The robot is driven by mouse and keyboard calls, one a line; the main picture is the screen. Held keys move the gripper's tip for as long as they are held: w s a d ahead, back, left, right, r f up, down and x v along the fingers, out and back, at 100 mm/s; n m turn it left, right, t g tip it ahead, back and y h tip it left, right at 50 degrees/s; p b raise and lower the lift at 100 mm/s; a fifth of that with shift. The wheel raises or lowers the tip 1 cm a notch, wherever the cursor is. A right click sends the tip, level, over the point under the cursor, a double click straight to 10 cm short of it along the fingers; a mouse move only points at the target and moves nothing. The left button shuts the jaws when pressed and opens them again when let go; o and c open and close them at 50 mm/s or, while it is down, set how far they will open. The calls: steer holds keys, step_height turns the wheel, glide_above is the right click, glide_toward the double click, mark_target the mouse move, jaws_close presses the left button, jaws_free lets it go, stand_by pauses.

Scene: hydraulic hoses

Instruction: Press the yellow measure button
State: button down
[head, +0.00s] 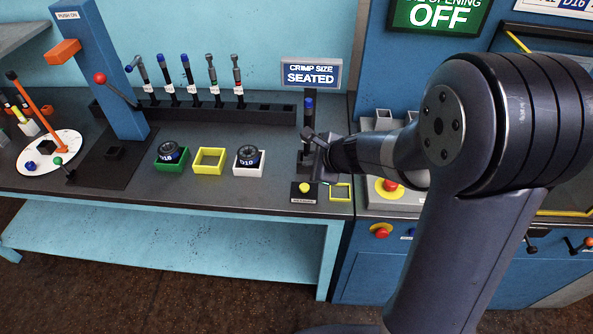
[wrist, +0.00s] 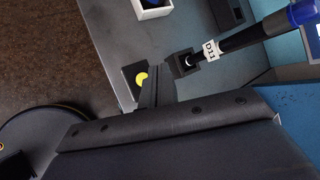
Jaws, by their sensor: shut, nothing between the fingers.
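The yellow measure button (head: 304,187) sits on a small black box at the front edge of the bench, right of the white tray. It also shows in the wrist view (wrist: 141,78), just beside my finger tips and partly next to their edge. My gripper (head: 311,140) is shut and empty. In the head view it appears above and behind the button, apart from it. In the wrist view the shut fingers (wrist: 156,85) stand close to the right of the button; I cannot tell the exact height gap.
A blue-capped hose labelled D11 (wrist: 209,49) stands in a black holder close to my fingers. A yellow square frame (head: 340,192) lies right of the button box. Trays, including a white one (head: 248,170), stand to the left. A sign (head: 311,74) reads "CRIMP SIZE SEATED".

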mark_target(307, 189)
steer(key=shift+w+a+f+m, duration=0.1)
steer(key=shift+w+a+m, duration=0.1)
steer(key=shift+w, duration=0.25)
steer(key=shift+w+a+m, duration=0.1)
steer(key=shift+w+m, duration=0.1)
steer(key=shift+w, duration=0.25)
steer(key=shift+f, duration=0.1)
step_height(307, 189, down, 9)
steer(key=b, duration=0.8)
steer(key=shift+r, duration=0.2)
steer(key=shift+f+b, duration=0.15)
steer(key=shift+b, duration=0.15)
stand_by(0.9)
steer(key=shift+f+b, duration=0.25)
steer(key=shift+b, duration=0.1)
steer(key=shift+f+b, duration=0.45)
steer(key=shift+b, duration=0.05)
stand_by(0.6)
steer(key=shift+r, duration=0.1)
steer(key=shift+r+p, duration=0.75)
steer(key=shift+r, duration=0.05)
